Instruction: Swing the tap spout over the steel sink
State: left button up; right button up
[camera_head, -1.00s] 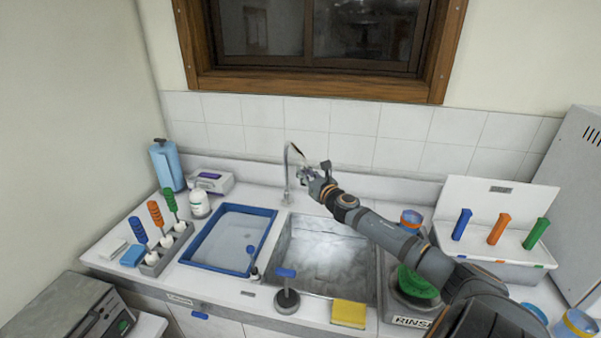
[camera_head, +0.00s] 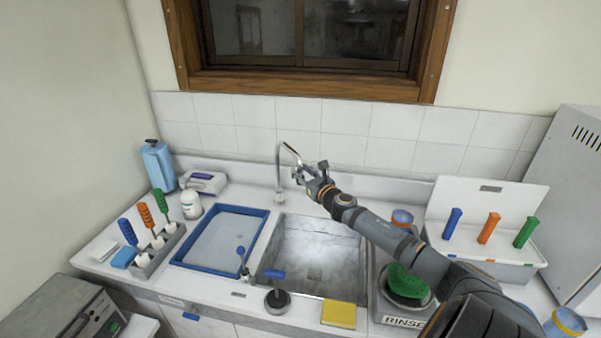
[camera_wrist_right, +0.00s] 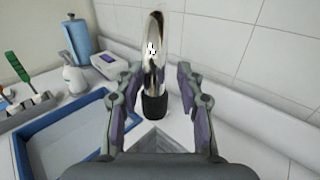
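The tap (camera_head: 279,180) stands on the back ledge behind the steel sink (camera_head: 312,250). Its thin curved spout points to the front right, toward my right gripper (camera_head: 306,173). My right arm reaches over the sink from the right. In the right wrist view, the shiny tap spout (camera_wrist_right: 154,60) with a dark lower end stands between the fingers of my right gripper (camera_wrist_right: 158,98). The fingers are open, with a visible gap on each side of the spout. My left gripper is not in view.
A blue-rimmed tub (camera_head: 262,212) lies left of the sink. A rinse container with a green scrubber (camera_head: 408,281) is on the right. The tiled wall (camera_head: 345,118) is close behind the tap.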

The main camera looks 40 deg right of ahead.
jog(key=shift+r, duration=0.1)
jog(key=shift+w+r, duration=0.1)
jog(key=shift+r, duration=0.15)
notch_tip(320, 180, up, 10)
jog(key=shift+f, duration=0.25)
dwell(0.4)
